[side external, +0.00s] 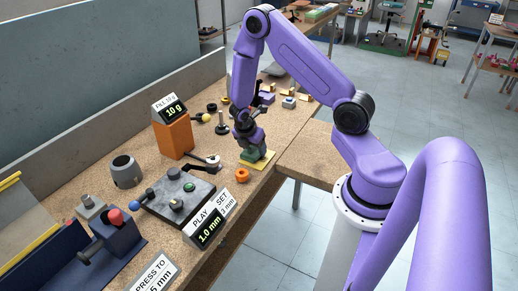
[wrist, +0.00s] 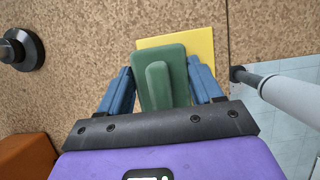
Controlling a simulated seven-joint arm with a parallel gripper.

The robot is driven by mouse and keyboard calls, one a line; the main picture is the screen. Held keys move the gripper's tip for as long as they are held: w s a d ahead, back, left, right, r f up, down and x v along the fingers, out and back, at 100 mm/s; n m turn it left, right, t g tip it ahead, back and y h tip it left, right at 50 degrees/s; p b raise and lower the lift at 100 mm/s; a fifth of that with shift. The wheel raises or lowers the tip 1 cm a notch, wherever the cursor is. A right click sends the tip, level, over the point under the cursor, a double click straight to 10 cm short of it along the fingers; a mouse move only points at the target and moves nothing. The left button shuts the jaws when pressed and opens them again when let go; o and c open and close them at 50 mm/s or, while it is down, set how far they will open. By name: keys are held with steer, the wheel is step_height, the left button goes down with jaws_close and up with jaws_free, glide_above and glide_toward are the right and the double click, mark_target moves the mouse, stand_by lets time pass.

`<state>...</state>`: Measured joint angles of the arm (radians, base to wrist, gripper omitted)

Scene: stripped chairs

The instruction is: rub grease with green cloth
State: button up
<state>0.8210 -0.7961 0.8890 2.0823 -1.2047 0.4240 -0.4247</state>
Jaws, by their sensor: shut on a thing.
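My gripper (wrist: 160,72) has its blue fingers on either side of a green block-like piece (wrist: 172,62) with a raised rib, which appears to be the green cloth. It is held over a flat yellow plate (wrist: 203,42) and covers part of it. In the side view, my gripper (side external: 249,139) is low over the bench, with the green piece (side external: 253,153) beneath it at the yellow plate (side external: 264,163). I cannot tell whether the green piece touches the plate. No grease can be made out; the covered part of the plate is hidden.
The plate lies near the front edge of the cork-coloured bench (side external: 290,122). A dark round-based post (side external: 222,127), an orange box with a display (side external: 174,137), an orange ring (side external: 242,175) and a grey control unit (side external: 178,195) stand nearby. A lower surface (side external: 315,155) adjoins the bench.

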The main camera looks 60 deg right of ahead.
mark_target(270, 157)
steer(key=shift+w, duration=0.9)
steer(key=shift+s, duration=3.9)
step_height(270, 157, up, 2)
steer(key=shift+w+r, duration=0.15)
steer(key=shift+r, duration=0.1)
step_height(270, 157, up, 6)
steer(key=shift+f, duration=0.15)
